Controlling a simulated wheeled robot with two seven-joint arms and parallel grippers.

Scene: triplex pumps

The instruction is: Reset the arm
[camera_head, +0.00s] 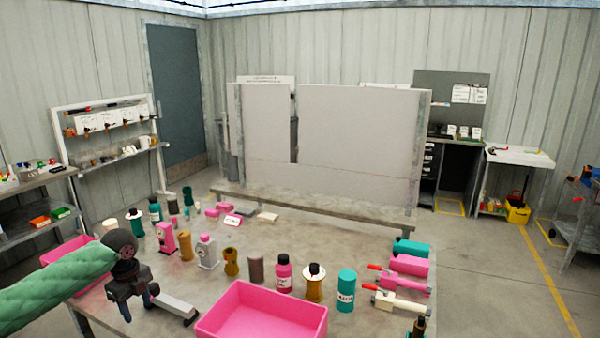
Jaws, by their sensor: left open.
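My left arm in a green sleeve comes in from the left. My left gripper (140,302) hangs at the near left of the table (228,275), its dark fingers apart and pointing down. I see nothing between the fingers. A grey bar-shaped part (174,306) with a dark end lies close to the right of the fingers; I cannot tell whether they touch. My right arm and right gripper do not show.
A pink bin (262,316) stands at the table's front, and another pink bin (66,255) is partly behind my left arm. Several bottles and cylinders, such as a teal cylinder (346,291), stand across the table. Red-handled parts (400,303) lie at right. White panels (360,130) stand behind.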

